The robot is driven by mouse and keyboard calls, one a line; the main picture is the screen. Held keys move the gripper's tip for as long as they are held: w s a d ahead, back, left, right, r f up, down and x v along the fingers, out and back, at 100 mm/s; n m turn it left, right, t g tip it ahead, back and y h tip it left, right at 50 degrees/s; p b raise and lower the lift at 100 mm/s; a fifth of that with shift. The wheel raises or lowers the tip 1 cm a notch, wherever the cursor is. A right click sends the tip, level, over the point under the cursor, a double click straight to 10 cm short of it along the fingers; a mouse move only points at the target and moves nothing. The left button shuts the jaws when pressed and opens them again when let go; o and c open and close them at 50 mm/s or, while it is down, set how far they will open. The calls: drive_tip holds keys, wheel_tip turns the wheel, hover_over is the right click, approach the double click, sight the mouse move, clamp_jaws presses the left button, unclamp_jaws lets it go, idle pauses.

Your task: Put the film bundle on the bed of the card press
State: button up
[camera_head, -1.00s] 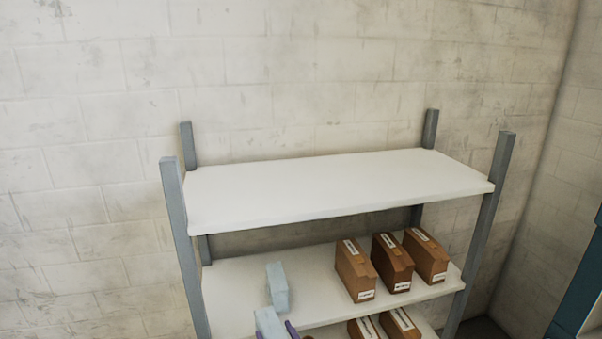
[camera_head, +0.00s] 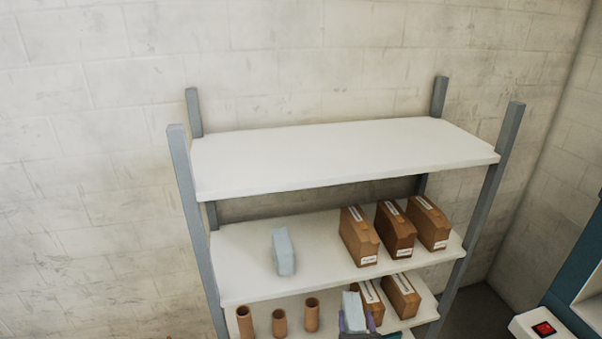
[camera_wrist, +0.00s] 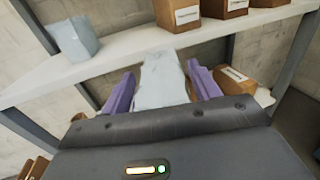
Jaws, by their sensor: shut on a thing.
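My gripper (camera_wrist: 163,90) has purple fingers and is shut on a pale blue-white film bundle (camera_wrist: 162,78) in the wrist view. In the head view the held bundle (camera_head: 352,309) shows at the bottom, in front of the lower shelf, with the purple fingers beside it. A second pale blue bundle (camera_head: 284,251) stands on the middle shelf and also shows at the upper left of the wrist view (camera_wrist: 74,40). The card press cannot be made out for certain. A white and blue machine with a red switch (camera_head: 543,329) shows in part at the lower right edge of the head view.
A grey-posted rack with white shelves (camera_head: 340,158) stands against the block wall; its top shelf is bare. Brown boxes (camera_head: 358,238) stand on the middle shelf and more below. Several brown tubes (camera_head: 311,315) stand on the lower shelf. A grey post (camera_head: 476,215) is at the right.

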idle(0.8)
drive_tip(key=s+f, duration=0.4)
drive_tip(key=f, duration=0.1)
drive_tip(key=shift+s+f, duration=0.2)
drive_tip(key=shift+f, duration=0.05)
wheel_tip(320, 180, up, 17)
drive_tip(key=p, duration=1.7)
